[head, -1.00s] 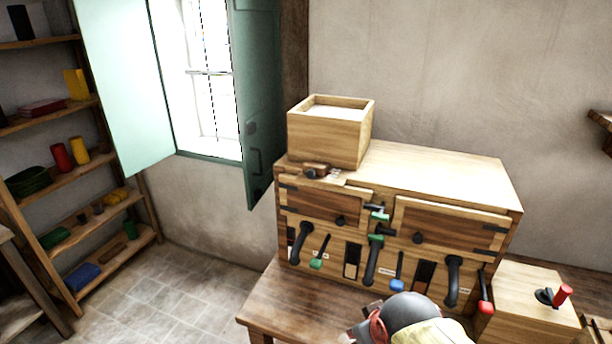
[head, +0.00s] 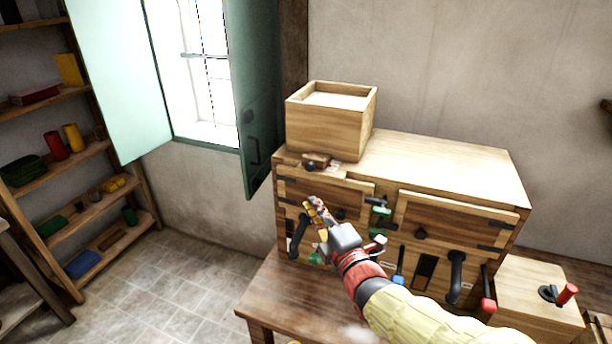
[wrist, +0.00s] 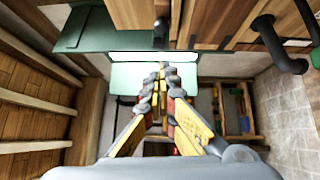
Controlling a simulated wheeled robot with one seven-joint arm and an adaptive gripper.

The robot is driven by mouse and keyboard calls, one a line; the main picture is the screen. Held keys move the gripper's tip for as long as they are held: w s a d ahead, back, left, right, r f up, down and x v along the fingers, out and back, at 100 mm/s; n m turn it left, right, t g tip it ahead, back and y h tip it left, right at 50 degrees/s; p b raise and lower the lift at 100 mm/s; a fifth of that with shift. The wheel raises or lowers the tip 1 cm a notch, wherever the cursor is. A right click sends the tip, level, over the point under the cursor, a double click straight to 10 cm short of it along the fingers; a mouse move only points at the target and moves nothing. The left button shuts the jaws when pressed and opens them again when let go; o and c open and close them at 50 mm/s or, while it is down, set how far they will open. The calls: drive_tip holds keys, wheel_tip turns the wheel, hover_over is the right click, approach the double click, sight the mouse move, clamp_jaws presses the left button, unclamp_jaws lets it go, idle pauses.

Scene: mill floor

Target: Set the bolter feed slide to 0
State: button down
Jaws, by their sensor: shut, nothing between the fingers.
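The bolter is a wooden cabinet (head: 460,170) with two small doors, and an open wooden hopper box (head: 330,130) stands on its top left. A small brown sliding block (head: 317,159), which looks like the feed slide, sits at the hopper's front foot beside a pale strip (head: 334,172). Any scale marks there are too small to read. My gripper (head: 314,203) is shut and empty in front of the left door, below and apart from the block. Its fingertips also show together in the wrist view (wrist: 163,72). I cannot make out the block in the wrist view.
Black spout handles (head: 298,238) and coloured levers (head: 488,300) line the cabinet front. A green shutter (head: 255,100) hangs open left of the cabinet. A side box (head: 535,300) with a red-handled crank stands at right. Shelves (head: 70,175) stand at far left.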

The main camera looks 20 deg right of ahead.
sight(313, 166)
drive_tip(key=w+d, duration=0.1)
drive_tip(key=w, duration=1.1)
drive_tip(key=shift+w+r, duration=0.25)
drive_tip(key=shift+w, duration=0.1)
drive_tip(key=shift+d, duration=0.1)
drive_tip(key=w+d+b, duration=0.3)
drive_tip(key=w+b, duration=0.1)
drive_tip(key=shift+f, duration=0.25)
drive_tip(key=shift+w+d+r, duration=0.15)
drive_tip(key=shift+w, duration=0.1)
drive_tip(key=shift+r, duration=0.3)
